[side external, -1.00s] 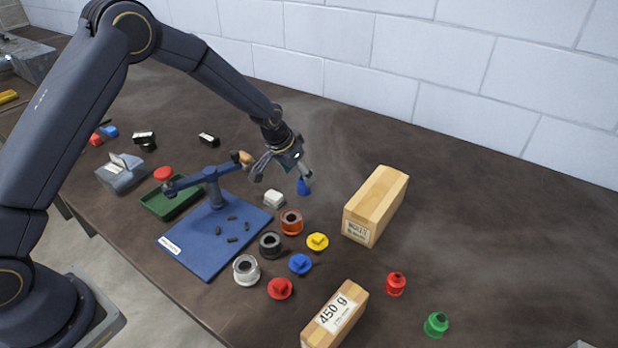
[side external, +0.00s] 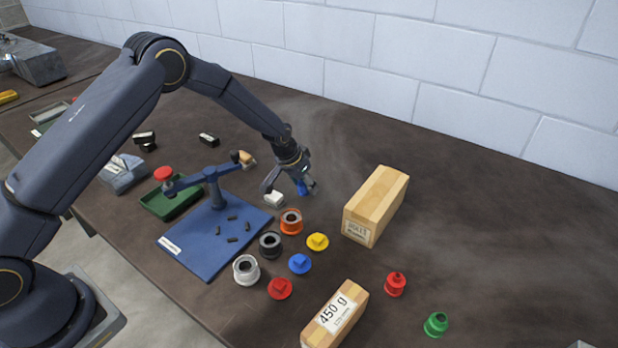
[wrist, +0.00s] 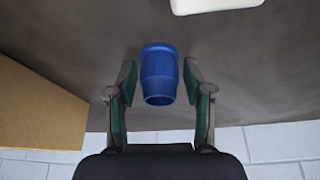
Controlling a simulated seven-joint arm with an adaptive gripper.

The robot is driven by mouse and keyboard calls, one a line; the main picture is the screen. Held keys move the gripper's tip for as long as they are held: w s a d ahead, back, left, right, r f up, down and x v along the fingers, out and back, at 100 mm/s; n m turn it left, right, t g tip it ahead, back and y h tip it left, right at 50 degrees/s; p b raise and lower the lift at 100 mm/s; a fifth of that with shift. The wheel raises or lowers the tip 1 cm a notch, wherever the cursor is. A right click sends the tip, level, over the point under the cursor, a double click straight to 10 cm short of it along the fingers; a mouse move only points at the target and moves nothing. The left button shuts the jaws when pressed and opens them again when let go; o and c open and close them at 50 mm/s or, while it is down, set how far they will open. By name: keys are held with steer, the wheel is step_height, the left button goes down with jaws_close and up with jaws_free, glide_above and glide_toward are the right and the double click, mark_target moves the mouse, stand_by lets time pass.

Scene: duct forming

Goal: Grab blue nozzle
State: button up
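The blue nozzle (side external: 302,188) stands on the dark table between the white block and the large wooden block. My gripper (side external: 290,187) is low over it, with one finger on each side. In the wrist view the blue nozzle (wrist: 159,78) lies between the two fingertips of my gripper (wrist: 159,76). The fingers are open, with a small gap visible on both sides of the nozzle. Part of the nozzle is hidden by a finger in the side view.
A white block (side external: 274,199) is close to the left finger. A wooden block (side external: 376,205) stands to the right. Orange (side external: 291,221), yellow (side external: 317,241) and blue (side external: 300,264) parts lie in front. A blue press stand (side external: 207,250) is at left.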

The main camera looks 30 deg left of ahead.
steer(key=c, duration=0.6)
steer(key=shift+r, duration=0.1)
